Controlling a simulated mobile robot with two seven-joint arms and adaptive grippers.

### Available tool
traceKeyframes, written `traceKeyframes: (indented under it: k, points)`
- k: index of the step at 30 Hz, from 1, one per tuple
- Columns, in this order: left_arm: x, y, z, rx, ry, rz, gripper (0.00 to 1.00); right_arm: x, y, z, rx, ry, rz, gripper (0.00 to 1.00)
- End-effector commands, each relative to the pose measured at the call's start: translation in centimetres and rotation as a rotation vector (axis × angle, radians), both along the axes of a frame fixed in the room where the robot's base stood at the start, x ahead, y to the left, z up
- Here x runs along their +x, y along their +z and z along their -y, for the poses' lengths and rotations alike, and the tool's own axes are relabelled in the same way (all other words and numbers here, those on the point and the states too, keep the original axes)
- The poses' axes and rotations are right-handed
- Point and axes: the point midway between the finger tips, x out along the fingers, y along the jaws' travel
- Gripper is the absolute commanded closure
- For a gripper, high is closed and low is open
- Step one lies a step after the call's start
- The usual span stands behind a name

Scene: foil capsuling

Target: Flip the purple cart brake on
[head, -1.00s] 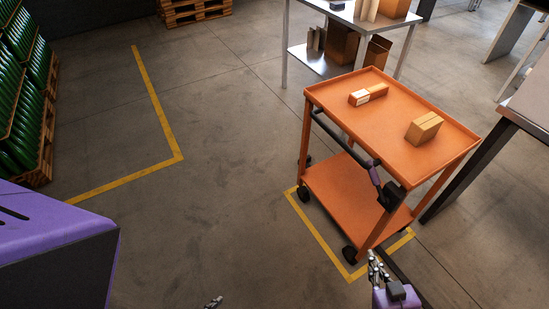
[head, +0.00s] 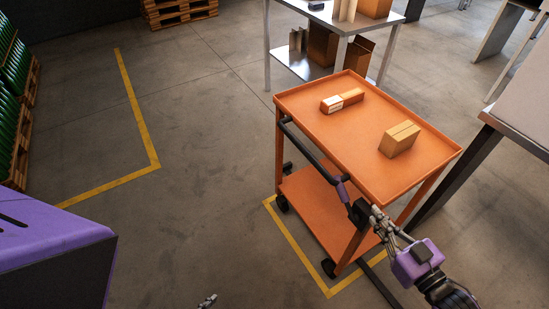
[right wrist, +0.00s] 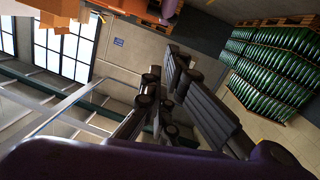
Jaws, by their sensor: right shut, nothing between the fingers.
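The orange cart (head: 320,205) stands on the floor. The purple brake lever (head: 343,190) is at the near end of its dark push handle (head: 313,151), beside a black housing (head: 359,212). My right gripper (head: 376,214) is shut and empty, its tips close to the black housing. I cannot tell whether they touch it. In the right wrist view, the dark fingers of my right gripper (right wrist: 165,100) show, with a small purple piece, possibly the lever, at the top edge (right wrist: 170,8). Only a tip of my left gripper (head: 208,301) shows at the bottom edge, apart from the cart.
Two boxes, one long (head: 342,101) and one cardboard (head: 399,139), lie on the cart's top. A yellow floor line (head: 296,250) surrounds the cart's base. A metal shelf table (head: 345,25) stands behind, another table (head: 520,110) at right. The floor at left is open.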

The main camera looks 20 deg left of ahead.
Motion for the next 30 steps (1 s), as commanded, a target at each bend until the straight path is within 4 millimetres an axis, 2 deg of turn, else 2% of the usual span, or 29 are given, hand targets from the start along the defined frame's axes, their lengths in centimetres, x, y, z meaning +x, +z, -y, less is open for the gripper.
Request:
traceKeyframes:
  k: [5, 10, 23, 25, 30]
  points:
    - [0.0, -0.2, 0.0, 0.001, -0.003, -0.004, 0.65, 0.1, 0.0, -0.1, -0.001, -0.001, 0.001, 1.00]
    - [0.1, 0.1, 0.1, -0.001, -0.003, 0.000, 0.65, 1.1, 0.0, -1.1, 0.000, 0.000, 0.003, 1.00]
    - [0.5, 0.7, 0.5, -0.008, -0.004, 0.005, 0.65, 7.2, -0.7, -7.4, -0.001, 0.001, 0.004, 1.00]
    - [0.3, 0.3, 0.6, -0.009, -0.005, -0.001, 0.65, 7.7, -2.1, -7.8, -0.004, -0.001, -0.002, 1.00]
    - [0.0, 0.0, 0.5, -0.009, -0.005, -0.005, 0.65, 8.7, -3.6, -8.5, -0.003, 0.000, -0.001, 1.00]
